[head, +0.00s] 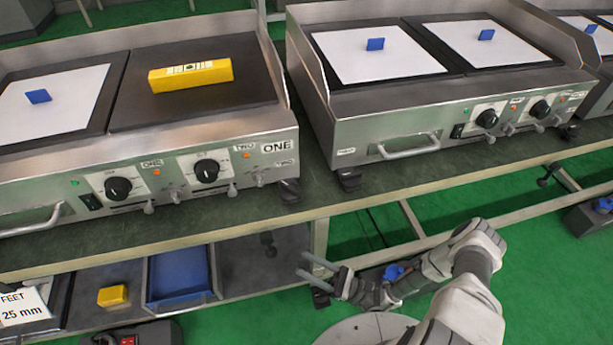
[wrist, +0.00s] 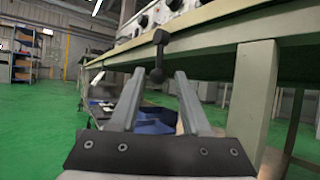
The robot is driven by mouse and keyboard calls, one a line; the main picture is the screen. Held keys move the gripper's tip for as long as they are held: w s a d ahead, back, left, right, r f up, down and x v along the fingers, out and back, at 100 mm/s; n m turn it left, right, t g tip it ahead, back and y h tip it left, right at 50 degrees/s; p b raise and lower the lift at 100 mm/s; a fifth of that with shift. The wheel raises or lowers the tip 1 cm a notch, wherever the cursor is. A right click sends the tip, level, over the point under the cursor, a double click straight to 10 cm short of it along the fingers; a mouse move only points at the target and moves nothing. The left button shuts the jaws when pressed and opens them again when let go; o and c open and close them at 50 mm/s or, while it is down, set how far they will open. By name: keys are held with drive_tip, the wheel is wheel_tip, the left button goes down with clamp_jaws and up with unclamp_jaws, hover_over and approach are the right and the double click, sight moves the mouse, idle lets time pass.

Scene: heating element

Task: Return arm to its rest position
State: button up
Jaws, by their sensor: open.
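My gripper (head: 318,270) is low in front of the bench, below its top and near a bench leg, at the lower middle of the head view. In the wrist view its two fingers (wrist: 158,100) are apart with nothing held between them. My arm is bent, reaching from the lower right of the head view toward the left. Green floor lies under it.
The green bench (head: 330,195) carries hot plates; a yellow block (head: 190,76) lies on one. A lower shelf holds a blue tray (head: 181,272) and a small yellow block (head: 112,296). A bench leg (wrist: 255,100) stands close on the right. Open floor (wrist: 40,125) is at left.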

drive_tip(key=w+d+r+n+g+h, duration=0.1)
drive_tip(key=d+r+n+g+h, duration=0.3)
drive_tip(key=r+n+g+h, duration=0.55)
drive_tip(key=d+r+n+g+h, duration=0.4)
drive_tip(key=r+n, duration=0.3)
drive_tip(key=r, duration=0.5)
drive_tip(key=s+d+r+n+t+h, duration=0.1)
drive_tip(key=s+r+n+t+h, duration=0.2)
drive_tip(key=r, duration=0.4)
drive_tip(key=s+d+r+t+h, duration=0.2)
drive_tip(key=r+t+h, duration=0.15)
drive_tip(key=r, duration=0.35)
drive_tip(key=s+d+r+n+t+h, duration=0.1)
drive_tip(key=s+r+n+t+h, duration=0.2)
drive_tip(key=r, duration=0.4)
wheel_tip(320, 180, up, 26)
drive_tip(key=m+t+p, duration=0.1)
drive_tip(key=p, duration=2.4)
drive_tip(key=shift+s+f+t, duration=0.15)
drive_tip(key=shift+f+t, duration=0.05)
drive_tip(key=shift+t, duration=0.2)
